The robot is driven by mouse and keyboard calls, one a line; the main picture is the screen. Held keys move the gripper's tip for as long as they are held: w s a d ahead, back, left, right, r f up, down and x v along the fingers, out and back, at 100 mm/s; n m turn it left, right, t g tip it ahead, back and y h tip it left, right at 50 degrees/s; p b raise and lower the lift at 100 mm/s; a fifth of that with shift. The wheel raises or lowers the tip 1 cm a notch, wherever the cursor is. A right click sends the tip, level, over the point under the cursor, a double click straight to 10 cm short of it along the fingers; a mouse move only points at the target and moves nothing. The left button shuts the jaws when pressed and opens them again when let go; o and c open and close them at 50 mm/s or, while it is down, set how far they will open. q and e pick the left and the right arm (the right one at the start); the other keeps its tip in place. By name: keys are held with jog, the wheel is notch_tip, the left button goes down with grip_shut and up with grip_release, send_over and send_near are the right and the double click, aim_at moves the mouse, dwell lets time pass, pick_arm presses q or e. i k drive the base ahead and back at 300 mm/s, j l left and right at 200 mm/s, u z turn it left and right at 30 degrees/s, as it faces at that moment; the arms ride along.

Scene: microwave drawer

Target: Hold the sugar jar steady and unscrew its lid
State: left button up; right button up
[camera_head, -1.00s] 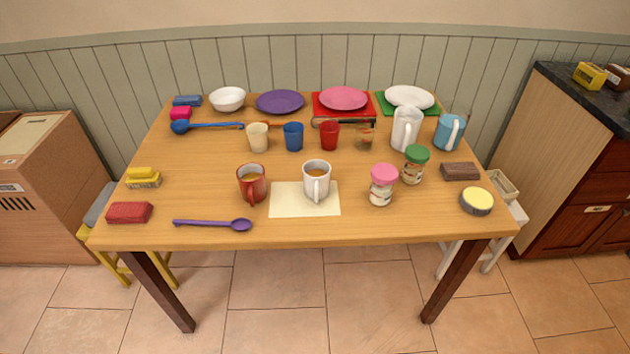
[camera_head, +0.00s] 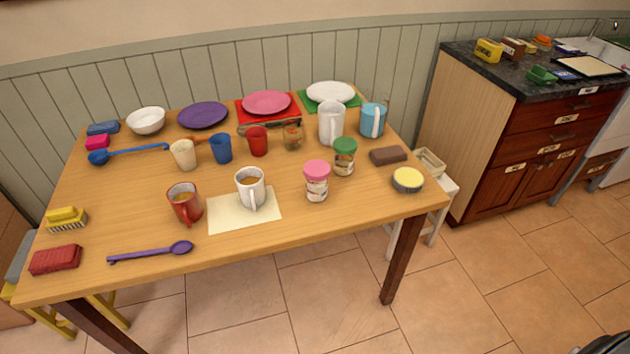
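Two lidded jars stand upright on the wooden table (camera_head: 300,222). One has a pink lid (camera_head: 317,168) and a pale label on its body (camera_head: 317,189). The other, just behind it to the right, has a green lid (camera_head: 345,145) and a similar label (camera_head: 344,164). The labels are too small to read, so I cannot tell which is the sugar jar. Both lids are on. Neither of my grippers is recognisable in view, and nothing touches the jars.
A white mug (camera_head: 250,188) on a cream mat (camera_head: 222,221) stands left of the pink-lidded jar. A white pitcher (camera_head: 331,122) is behind the jars. A brown block (camera_head: 388,155) and yellow-topped tin (camera_head: 408,179) are to the right.

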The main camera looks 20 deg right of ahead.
aim_at(316, 192)
jog(key=l+u, duration=0.25)
jog(key=u, duration=0.2)
jog(key=l+u, duration=0.25)
jog(key=u, duration=0.2)
jog(key=l+u, duration=0.1)
jog(key=l, duration=0.3)
jog(key=k+l+u, duration=0.1)
jog(key=l, duration=0.35)
jog(key=l+u, duration=0.1)
jog(key=l, duration=0.3)
jog(key=k+l+u, duration=0.1)
jog(key=l, duration=0.3)
jog(key=k+l+u, duration=0.1)
jog(key=l, duration=0.3)
jog(key=k+l+u, duration=0.1)
jog(key=l, duration=0.3)
jog(key=k, duration=0.05)
